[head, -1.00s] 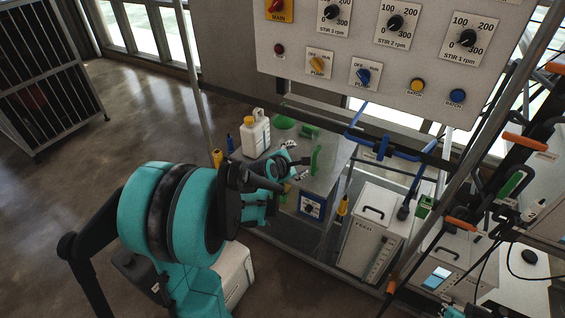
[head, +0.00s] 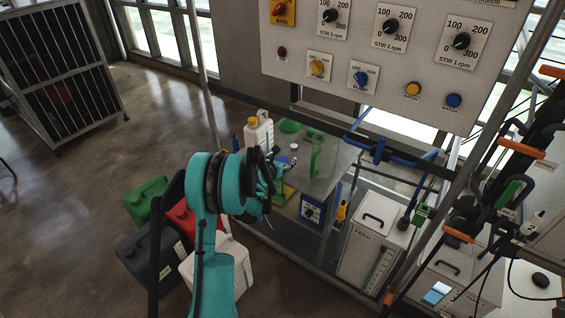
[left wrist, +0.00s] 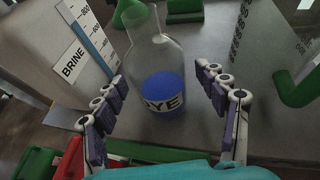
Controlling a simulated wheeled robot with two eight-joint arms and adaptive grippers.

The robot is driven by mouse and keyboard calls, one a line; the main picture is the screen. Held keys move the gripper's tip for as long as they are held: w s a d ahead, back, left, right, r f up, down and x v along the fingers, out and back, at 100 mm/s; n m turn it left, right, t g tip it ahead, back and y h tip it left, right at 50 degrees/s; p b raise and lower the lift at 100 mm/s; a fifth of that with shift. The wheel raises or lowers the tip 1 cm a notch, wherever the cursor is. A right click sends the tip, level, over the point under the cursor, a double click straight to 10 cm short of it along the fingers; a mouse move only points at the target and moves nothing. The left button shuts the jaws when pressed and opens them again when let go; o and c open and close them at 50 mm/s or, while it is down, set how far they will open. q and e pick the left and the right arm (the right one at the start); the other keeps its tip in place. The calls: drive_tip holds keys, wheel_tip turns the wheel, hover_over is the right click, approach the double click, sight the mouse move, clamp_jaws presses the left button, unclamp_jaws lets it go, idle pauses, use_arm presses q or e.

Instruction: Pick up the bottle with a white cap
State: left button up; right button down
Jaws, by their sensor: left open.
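A clear bottle (left wrist: 160,65) with blue liquid and a DYE label stands upright on the grey bench top (left wrist: 250,105) in the left wrist view. In the left wrist view my left gripper (left wrist: 160,82) is open, with one finger on each side of the bottle and visible gaps to both. My right gripper is not in view.
A white jug (head: 259,133) with an orange cap stands close by at the left. Green fittings (head: 316,157) are on the bench to the right. The control panel (head: 375,60) hangs above. Red (head: 183,222), green and black canisters stand on the floor at lower left.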

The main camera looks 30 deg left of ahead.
use_arm(q)
drive_tip(key=shift+w+a+f, duration=0.1)
drive_tip(key=shift+w+f, duration=0.05)
drive_tip(key=shift+w, duration=0.25)
drive_tip(key=c, duration=1.4)
drive_tip(key=shift+c, duration=0.2)
